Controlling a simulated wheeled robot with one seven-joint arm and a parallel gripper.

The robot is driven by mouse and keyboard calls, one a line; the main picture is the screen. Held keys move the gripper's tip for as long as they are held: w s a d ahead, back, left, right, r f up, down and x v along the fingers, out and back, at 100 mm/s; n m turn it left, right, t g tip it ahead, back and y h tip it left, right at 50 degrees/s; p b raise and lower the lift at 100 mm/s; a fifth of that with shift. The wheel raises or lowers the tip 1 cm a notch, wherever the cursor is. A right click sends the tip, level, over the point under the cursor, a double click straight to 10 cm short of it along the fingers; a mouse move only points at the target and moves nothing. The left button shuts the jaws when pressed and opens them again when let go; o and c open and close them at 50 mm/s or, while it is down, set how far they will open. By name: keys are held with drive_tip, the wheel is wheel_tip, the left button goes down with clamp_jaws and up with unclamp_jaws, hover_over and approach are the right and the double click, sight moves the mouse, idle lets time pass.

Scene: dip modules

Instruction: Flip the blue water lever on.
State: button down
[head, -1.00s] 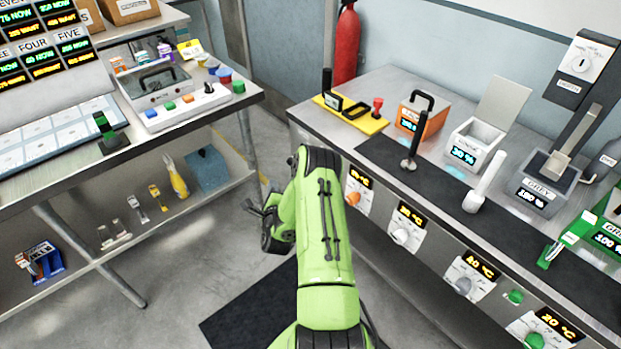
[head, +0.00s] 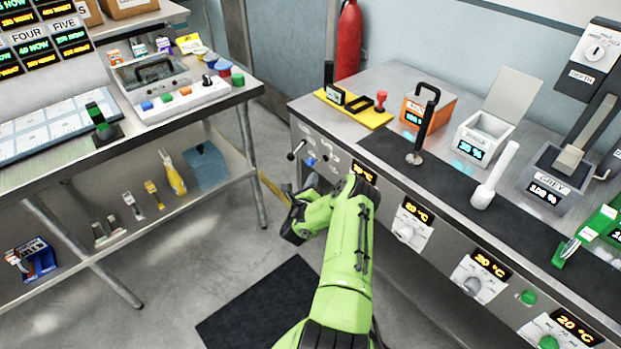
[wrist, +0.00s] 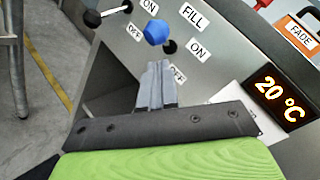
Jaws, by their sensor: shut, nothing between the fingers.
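The blue lever knob (wrist: 156,32) shows in the wrist view on the steel front panel, just beyond my fingertips. It also shows in the head view (head: 311,161) on the left end of the right bench's front. A black round part (wrist: 169,46) sits close beside it. ON and OFF labels lie to its right, with FILL above; I cannot tell which way the lever is set. My gripper (wrist: 156,70) is shut and empty, its tips just short of the knob. Whether they touch it I cannot tell. In the head view my gripper (head: 305,184) is partly hidden by my arm.
A second lever with a black knob (wrist: 92,18) stands left of the blue one. A temperature display (wrist: 277,92) is at the right. The right bench (head: 385,90) rises above the panel. A left bench (head: 190,110) stands across an open floor aisle (head: 215,265).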

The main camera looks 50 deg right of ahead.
sight(314, 164)
drive_tip(key=shift+w+d+r, duration=0.45)
drive_tip(key=shift+w+r, duration=0.1)
drive_tip(key=shift+w, duration=0.2)
drive_tip(key=r+p, duration=0.1)
drive_tip(key=p, duration=0.1)
drive_tip(key=r+m+y+p, duration=0.1)
drive_tip(key=p, duration=0.2)
drive_tip(key=y+p, duration=0.1)
drive_tip(key=p, duration=0.1)
drive_tip(key=shift+s+d+r+g, duration=0.1)
drive_tip(key=shift+d+r+g, duration=0.2)
drive_tip(key=shift+r, duration=0.1)
drive_tip(key=shift+f, duration=0.2)
